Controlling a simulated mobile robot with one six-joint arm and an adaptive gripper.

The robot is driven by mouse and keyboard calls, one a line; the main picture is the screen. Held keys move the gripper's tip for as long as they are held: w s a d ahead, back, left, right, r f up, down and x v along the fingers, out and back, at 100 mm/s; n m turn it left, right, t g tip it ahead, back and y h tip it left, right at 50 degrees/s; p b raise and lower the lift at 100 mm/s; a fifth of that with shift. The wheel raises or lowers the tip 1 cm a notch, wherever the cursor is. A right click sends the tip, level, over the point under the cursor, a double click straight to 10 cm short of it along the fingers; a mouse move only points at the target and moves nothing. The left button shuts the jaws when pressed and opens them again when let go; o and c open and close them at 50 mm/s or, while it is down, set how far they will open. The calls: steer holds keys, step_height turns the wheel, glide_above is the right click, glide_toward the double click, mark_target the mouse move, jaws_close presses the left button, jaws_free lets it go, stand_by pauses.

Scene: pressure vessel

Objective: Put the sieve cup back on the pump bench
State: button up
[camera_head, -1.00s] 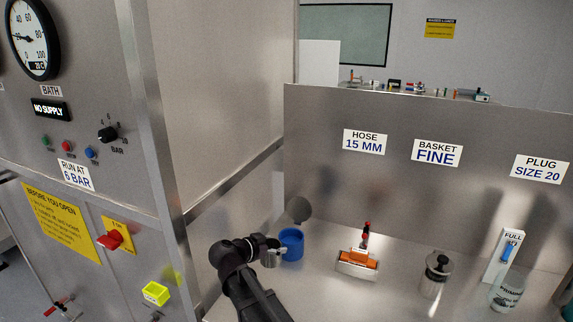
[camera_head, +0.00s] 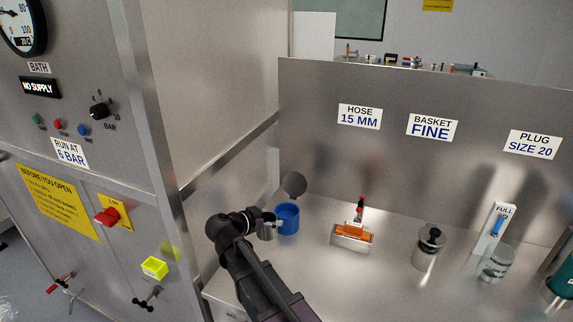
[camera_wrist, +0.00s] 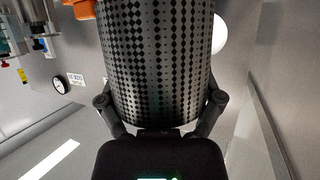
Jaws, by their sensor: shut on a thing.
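The sieve cup (camera_wrist: 155,60), a grey metal cylinder with rows of dark holes, fills the middle of the wrist view between my fingers. My gripper (camera_wrist: 160,104) is shut on its sides. In the head view my gripper (camera_head: 256,224) holds the small metal cup (camera_head: 268,229) just left of a blue cup (camera_head: 287,218). I cannot tell how far above the bench it is. The pump bench (camera_head: 385,266) is a metal top with a tall back panel. The cup's far end is cut off in the wrist view.
On the bench, left to right, are an orange-and-metal device (camera_head: 353,235), a metal canister with a black knob (camera_head: 428,247), a clear beaker (camera_head: 495,262) and a teal container (camera_head: 561,283). A control cabinet (camera_head: 90,170) stands left. Bare bench lies in front of the orange device.

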steer(key=shift+f+b, duration=0.6)
steer(key=shift+f, duration=0.25)
steer(key=shift+w, duration=0.1)
steer(key=w+d, duration=0.1)
steer(key=w, duration=0.3)
steer(key=w+d, duration=0.2)
steer(key=w, duration=0.2)
steer(key=w+d+f+b, duration=0.1)
steer(key=w+d, duration=0.1)
steer(key=w, duration=0.2)
steer(key=shift+w+d, duration=0.1)
steer(key=shift+w+d+f, duration=0.1)
steer(key=shift+w+d, duration=0.05)
steer(key=shift+w, duration=0.35)
steer(key=shift+w+d+f+b, duration=0.35)
steer(key=shift+w+f+b, duration=0.4)
steer(key=shift+f+b, duration=0.9)
steer(key=shift+b, duration=0.15)
steer(key=shift+f, duration=0.2)
